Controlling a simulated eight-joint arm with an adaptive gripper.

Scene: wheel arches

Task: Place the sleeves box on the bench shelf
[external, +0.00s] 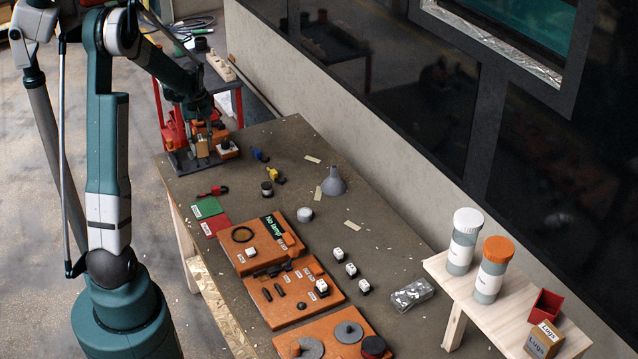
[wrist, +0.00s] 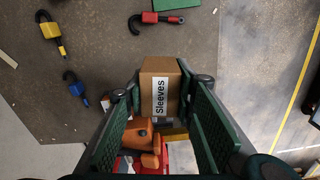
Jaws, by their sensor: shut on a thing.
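The sleeves box (wrist: 160,85) is a small brown cardboard box with a white "Sleeves" label. In the wrist view it sits between the two green fingers of my gripper (wrist: 162,98). My gripper (external: 203,128) is shut on it at the far left end of the bench, over a dark base with an orange fixture. In the external view the box (external: 202,147) shows as a small tan block, partly hidden by the gripper. A light wooden shelf (external: 478,310) stands at the right, bearing two labelled jars, a "Lugs" box and a red bin.
The bench (external: 385,245) holds orange fixture boards (external: 305,292), a grey funnel (external: 334,181), several small white-topped blocks and a clear packet (external: 412,294). Coloured hooks lie near the gripper. The shelf's front left part is bare. A dark-windowed wall runs behind the bench.

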